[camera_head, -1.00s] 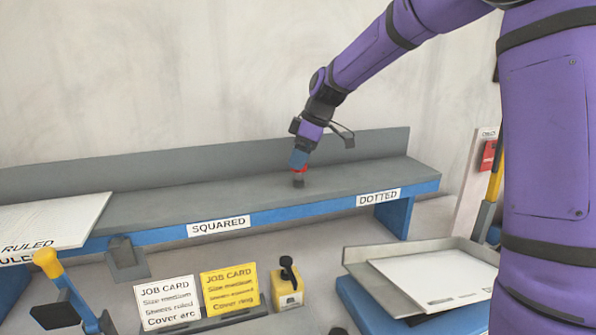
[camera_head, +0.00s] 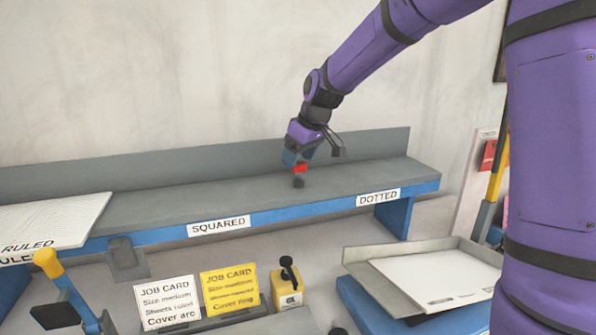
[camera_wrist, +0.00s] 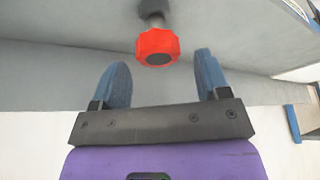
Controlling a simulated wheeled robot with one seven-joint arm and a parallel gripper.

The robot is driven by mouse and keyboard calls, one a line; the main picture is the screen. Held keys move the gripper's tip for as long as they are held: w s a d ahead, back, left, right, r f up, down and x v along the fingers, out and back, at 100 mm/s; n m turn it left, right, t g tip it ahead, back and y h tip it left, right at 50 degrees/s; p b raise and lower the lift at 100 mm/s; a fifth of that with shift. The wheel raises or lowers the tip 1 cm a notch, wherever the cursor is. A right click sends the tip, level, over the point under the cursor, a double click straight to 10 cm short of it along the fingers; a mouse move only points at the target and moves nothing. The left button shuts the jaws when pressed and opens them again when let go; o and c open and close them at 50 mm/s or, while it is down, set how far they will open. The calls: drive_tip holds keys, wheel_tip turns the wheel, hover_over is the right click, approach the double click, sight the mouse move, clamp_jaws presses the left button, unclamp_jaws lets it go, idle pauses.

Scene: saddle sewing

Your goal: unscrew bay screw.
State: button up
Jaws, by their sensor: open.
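The bay screw has a red knob (camera_wrist: 157,47) on a dark stem, and it stands on the grey shelf between the SQUARED and DOTTED labels. In the head view its red knob (camera_head: 300,168) is partly covered by my gripper (camera_head: 296,160). In the wrist view my gripper (camera_wrist: 160,85) is open, with its two blue fingers apart. The knob lies just beyond the fingertips, roughly centred between them. Nothing is between the fingers.
The grey shelf (camera_head: 230,190) has a raised back wall. White sheets (camera_head: 50,220) lie at its left end. Below stand two job cards (camera_head: 230,287), a yellow block with a black lever (camera_head: 287,286), and a tray (camera_head: 380,272) with a white sheet. The shelf around the screw is clear.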

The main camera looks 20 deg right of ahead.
sight(299, 173)
drive_tip(key=shift+f, duration=2.5)
drive_tip(key=shift+c, duration=0.4)
drive_tip(key=c, duration=0.9)
drive_tip(key=shift+n+g+y, duration=0.5)
drive_tip(key=shift+n, duration=1.2)
drive_tip(key=shift+d+n+g, duration=0.1)
drive_tip(key=shift+n+g, duration=0.2)
drive_tip(key=shift+n, duration=0.5)
drive_tip(key=shift+n+y, duration=0.3)
drive_tip(key=shift+n, duration=0.5)
